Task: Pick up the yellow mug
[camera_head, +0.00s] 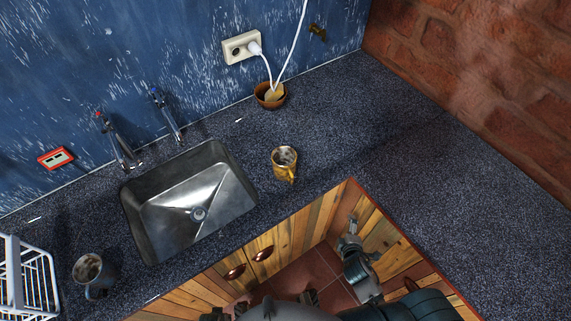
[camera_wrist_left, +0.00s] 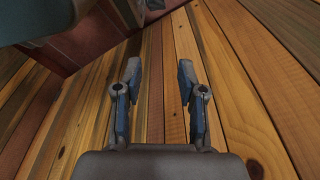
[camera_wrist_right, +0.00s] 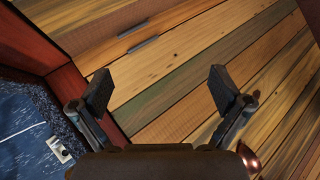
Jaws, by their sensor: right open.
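The yellow mug (camera_head: 284,162) stands upright on the dark speckled counter, right of the sink, with its handle toward the front edge. Its inside looks stained. It does not show in either wrist view. My right gripper (camera_head: 350,232) is below the counter level in front of the wooden cabinets, in front of and to the right of the mug, and apart from it. In the right wrist view its fingers (camera_wrist_right: 160,90) are spread and empty, facing wooden planks. My left gripper (camera_wrist_left: 157,85) is open and empty, facing wooden planks; its fingers are not clear in the head view.
A metal sink (camera_head: 240,190) with two taps lies left of the mug. A grey mug (camera_head: 90,272) and a white rack (camera_head: 45,265) stand far left. A brown bowl (camera_head: 263,102) with a white cable is behind. The counter's right side is clear; its front edge lies between gripper and mug.

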